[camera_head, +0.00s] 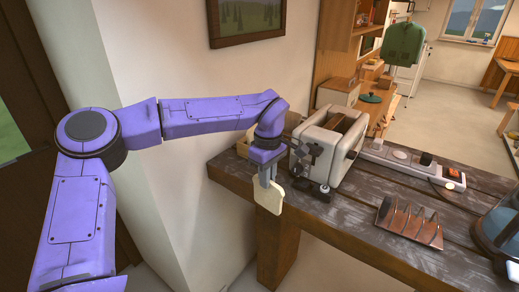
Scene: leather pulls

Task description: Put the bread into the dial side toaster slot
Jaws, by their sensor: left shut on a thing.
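My left gripper (266,179) points down and is shut on the bread (270,198), a pale slice hanging upright from its fingers. The bread is in front of the table's near left edge, left of the toaster and lower than its top. The toaster (322,147) is a cream and metal box on the table, with dark slots on top. Dark levers and a knob show on its near end, but I cannot tell clearly which slot is on the dial side. My right gripper is not in view.
A wooden box (243,145) stands behind my left gripper by the wall. Bare tabletop lies between toaster and rack.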

